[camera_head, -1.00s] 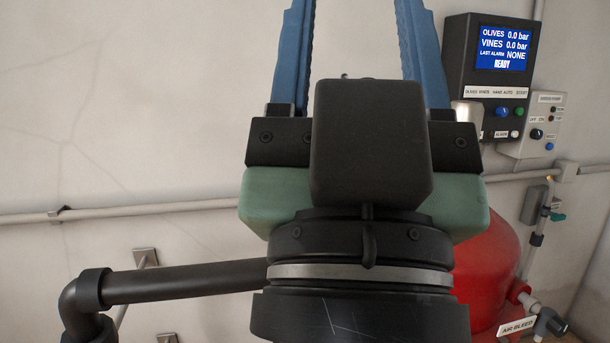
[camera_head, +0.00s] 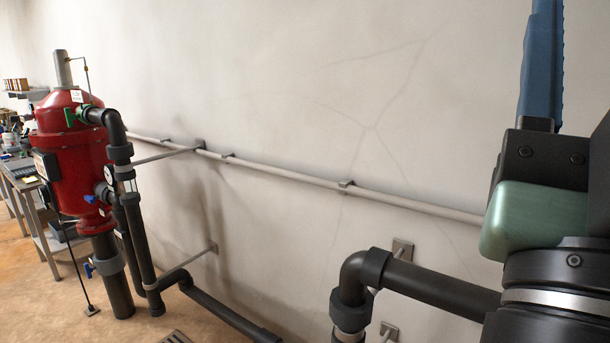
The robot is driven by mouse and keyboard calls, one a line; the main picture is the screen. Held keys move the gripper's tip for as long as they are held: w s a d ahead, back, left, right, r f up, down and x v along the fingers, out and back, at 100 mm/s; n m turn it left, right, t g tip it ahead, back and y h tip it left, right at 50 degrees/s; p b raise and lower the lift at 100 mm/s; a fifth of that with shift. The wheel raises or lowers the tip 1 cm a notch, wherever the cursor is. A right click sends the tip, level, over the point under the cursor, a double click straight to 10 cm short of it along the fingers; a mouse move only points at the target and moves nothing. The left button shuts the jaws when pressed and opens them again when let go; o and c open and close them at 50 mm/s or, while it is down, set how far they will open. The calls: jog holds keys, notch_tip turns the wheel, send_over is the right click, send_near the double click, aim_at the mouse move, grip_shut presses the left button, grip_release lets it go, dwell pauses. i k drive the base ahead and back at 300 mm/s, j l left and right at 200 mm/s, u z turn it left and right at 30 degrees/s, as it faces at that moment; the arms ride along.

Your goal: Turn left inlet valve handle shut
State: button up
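No handle in view can be surely told as the left inlet valve handle. Small handles show at the red filter vessel (camera_head: 72,150) on the left: a green one (camera_head: 76,114) near its top, a blue one (camera_head: 92,199) at its lower side, and another blue one (camera_head: 89,270) by the pipe below. They are too small to tell how they are turned. My gripper (camera_head: 541,70) is cut off by the right edge; one blue finger shows, pointing up and set wide to the side, with nothing seen against it. It is far right of these handles.
A black elbow pipe (camera_head: 430,287) stands in the foreground beside my gripper. A thin grey pipe (camera_head: 300,179) runs along the cracked wall. Black pipes (camera_head: 225,313) run low from the vessel. A workbench (camera_head: 28,190) stands at far left. Some brown floor is open.

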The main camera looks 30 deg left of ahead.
aim_at(92, 200)
jog(key=j+u, duration=0.15)
jog(key=u, duration=1.55)
jog(key=i+j+u, duration=0.2)
jog(key=i+j, duration=0.85)
jog(key=i, duration=0.1)
